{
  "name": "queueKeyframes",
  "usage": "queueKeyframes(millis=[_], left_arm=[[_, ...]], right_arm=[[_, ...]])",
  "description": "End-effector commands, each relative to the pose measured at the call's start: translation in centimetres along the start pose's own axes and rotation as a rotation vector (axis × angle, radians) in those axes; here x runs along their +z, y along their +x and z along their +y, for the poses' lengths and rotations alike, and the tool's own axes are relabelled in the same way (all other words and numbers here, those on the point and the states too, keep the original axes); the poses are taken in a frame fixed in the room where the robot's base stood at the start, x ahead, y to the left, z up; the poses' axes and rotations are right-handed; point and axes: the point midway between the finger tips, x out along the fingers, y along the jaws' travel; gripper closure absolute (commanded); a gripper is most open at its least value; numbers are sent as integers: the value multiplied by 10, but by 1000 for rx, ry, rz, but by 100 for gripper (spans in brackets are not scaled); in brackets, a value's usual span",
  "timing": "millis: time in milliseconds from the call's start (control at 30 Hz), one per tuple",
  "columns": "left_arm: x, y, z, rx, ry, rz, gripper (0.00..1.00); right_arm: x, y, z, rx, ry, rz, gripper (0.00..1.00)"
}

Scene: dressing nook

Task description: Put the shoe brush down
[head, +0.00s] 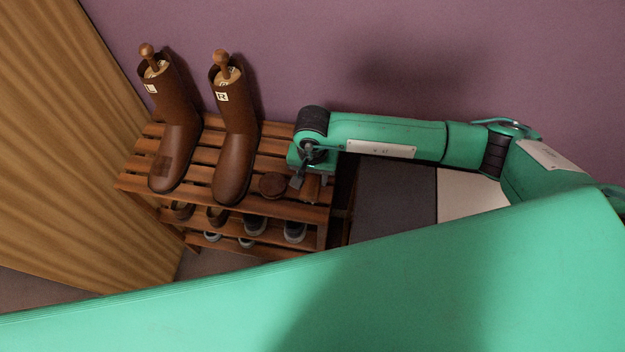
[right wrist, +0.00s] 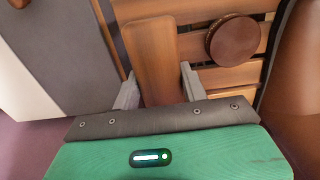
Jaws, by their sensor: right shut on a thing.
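The shoe brush, a long brown wooden block, shows in the right wrist view (right wrist: 153,50) between the fingers of my right gripper (right wrist: 160,88). In the head view the right gripper (head: 306,178) is over the right end of the top of a slatted wooden shoe rack (head: 190,133), and the brush (head: 312,189) is partly hidden by it. The gripper is shut on the brush. The brush is at or just above the slats; I cannot tell whether it touches them. My left gripper is not in view.
A round brown tin (head: 272,186) lies just left of the brush. Two tall brown boots, labelled L (head: 177,140) and R (head: 236,150), stand on the rack's top. Several shoes (head: 255,227) are below. A dark-and-pale surface (head: 397,200) is right of the rack.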

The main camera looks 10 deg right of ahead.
Motion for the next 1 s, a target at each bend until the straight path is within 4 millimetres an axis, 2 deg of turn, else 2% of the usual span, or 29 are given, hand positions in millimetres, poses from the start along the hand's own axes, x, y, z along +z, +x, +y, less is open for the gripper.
queueKeyframes(millis=[167,400,867,900,967,1000], left_arm=[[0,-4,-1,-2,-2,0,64],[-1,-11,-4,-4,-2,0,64],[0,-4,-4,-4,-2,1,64],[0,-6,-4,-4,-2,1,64],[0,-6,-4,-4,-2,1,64],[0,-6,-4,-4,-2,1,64]], right_arm=[[0,15,0,0,1,-2,75],[0,47,0,0,1,-1,75],[-1,55,0,-1,0,1,75],[-1,53,0,-1,0,1,49],[-1,53,0,0,0,0,37],[-1,53,0,-1,0,0,35]])
